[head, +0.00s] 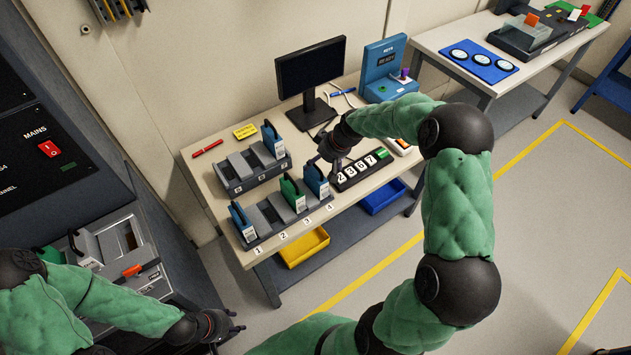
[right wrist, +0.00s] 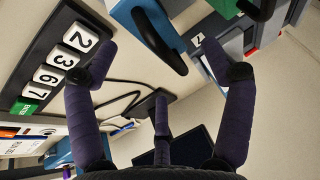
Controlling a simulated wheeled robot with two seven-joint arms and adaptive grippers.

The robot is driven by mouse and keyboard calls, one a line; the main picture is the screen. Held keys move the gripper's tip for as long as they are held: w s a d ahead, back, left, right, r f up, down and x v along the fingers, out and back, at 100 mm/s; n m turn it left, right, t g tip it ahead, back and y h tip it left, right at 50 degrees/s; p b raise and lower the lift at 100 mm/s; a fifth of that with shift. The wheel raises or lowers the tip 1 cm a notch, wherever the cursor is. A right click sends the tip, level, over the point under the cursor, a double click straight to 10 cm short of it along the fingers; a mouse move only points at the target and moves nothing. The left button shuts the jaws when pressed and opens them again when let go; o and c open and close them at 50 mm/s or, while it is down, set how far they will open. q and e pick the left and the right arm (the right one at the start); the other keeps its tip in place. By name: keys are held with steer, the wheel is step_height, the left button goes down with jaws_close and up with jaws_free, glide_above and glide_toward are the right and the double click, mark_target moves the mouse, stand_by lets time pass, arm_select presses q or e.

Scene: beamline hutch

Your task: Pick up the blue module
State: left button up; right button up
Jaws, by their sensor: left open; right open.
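Several blue modules with dark handles show in the head view. One (head: 316,179) stands at the right end of the front rack (head: 268,229), one (head: 241,221) at its left end, and one (head: 272,140) in the back rack (head: 255,179). My right gripper (head: 336,165) is open just right of and above the front rack's right-hand blue module. In the right wrist view, that blue module (right wrist: 128,14) and its handle lie beyond the spread, empty fingers (right wrist: 156,62). My left gripper (head: 234,326) is open and away from the table, at the lower left.
A green module (head: 291,194) stands in the front rack, left of the right-hand blue module. A number panel (head: 362,170) lies close to my right gripper. A monitor (head: 310,70) and a blue key box (head: 383,66) stand behind. Yellow (head: 304,247) and blue (head: 381,197) bins sit below.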

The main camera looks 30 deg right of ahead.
steer(key=b+x, duration=0.1)
steer(key=x, duration=0.3)
steer(key=shift+f, duration=0.2)
steer(key=shift+s, duration=0.1)
steer(key=c, duration=1.4)
